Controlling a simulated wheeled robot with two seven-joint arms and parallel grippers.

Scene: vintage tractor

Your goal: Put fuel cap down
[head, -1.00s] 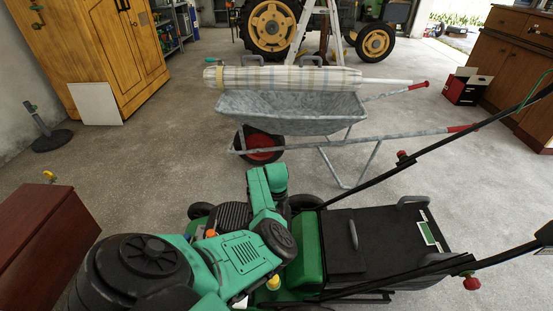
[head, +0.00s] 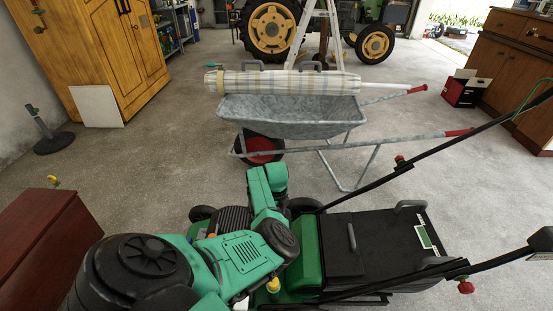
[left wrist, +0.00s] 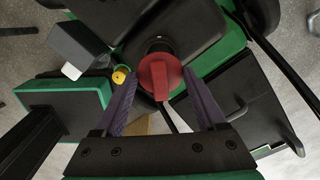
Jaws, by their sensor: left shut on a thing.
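The red fuel cap (left wrist: 160,77) shows in the left wrist view, between the two purple-grey fingers of my left gripper (left wrist: 160,84). The gripper is shut on it. A dark round neck shows just beyond the cap, over the black engine top of the green lawnmower (head: 309,250); I cannot tell whether cap and neck touch. In the head view my own green and black arm links cover part of the mower, and the left gripper and the cap are hidden. My right gripper is not in view.
A yellow cap (left wrist: 120,75) sits on the mower beside the left finger. The mower's black grass bag (head: 380,240) and handle bars lie to the right. A wheelbarrow (head: 290,117) with a rolled plaid bundle stands behind. A red-brown chest (head: 38,240) stands at left.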

